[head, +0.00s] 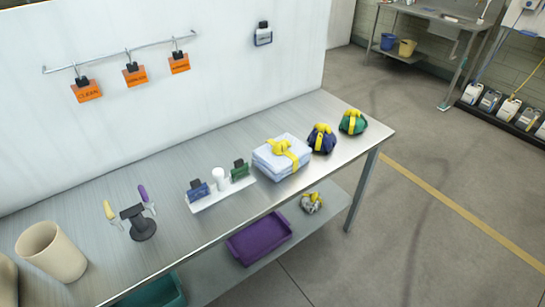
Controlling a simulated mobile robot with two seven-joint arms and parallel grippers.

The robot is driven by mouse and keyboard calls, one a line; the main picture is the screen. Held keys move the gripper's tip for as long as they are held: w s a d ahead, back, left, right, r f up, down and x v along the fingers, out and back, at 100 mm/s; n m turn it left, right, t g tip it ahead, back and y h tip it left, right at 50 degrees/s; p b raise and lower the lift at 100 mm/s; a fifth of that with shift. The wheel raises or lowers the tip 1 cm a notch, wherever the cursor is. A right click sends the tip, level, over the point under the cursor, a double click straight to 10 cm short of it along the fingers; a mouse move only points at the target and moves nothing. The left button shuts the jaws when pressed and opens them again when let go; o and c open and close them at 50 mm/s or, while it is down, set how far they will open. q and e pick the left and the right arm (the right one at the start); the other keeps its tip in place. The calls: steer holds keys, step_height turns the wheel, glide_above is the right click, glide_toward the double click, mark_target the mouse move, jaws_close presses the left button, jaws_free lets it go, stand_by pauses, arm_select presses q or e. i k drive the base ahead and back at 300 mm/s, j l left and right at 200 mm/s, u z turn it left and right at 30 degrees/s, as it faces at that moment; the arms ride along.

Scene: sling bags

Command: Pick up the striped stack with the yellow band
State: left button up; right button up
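A pale blue-white folded stack (271,168) lies on the steel table, with a yellow band and knot over its top. Its layers show as lines along the side; I cannot tell whether the cloth is striped. A navy bundle (315,145) and a green bundle (358,126), each with a yellow band, sit to its right, towards the table's far right end. A small grey-white bundle with yellow (311,203) lies on the lower shelf; its pattern is too small to tell. Neither of my grippers is in view.
Left of the stack on the table (120,190) are a white holder (213,198) with clips, a dark stand (138,224) with two tools, and a beige bin (50,251). A purple tray (259,238) and a teal bin (155,294) are below. Floor on the right is clear.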

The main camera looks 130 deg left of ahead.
mark_target(282, 156)
steer(key=u, duration=4.4)
steer(key=i+l, duration=0.2)
steer(key=l, duration=0.15)
steer(key=i+l, duration=0.2)
steer(key=l, duration=0.15)
steer(key=i+l, duration=0.15)
steer(key=l, duration=0.15)
steer(key=i+l, duration=0.2)
steer(key=l, duration=0.15)
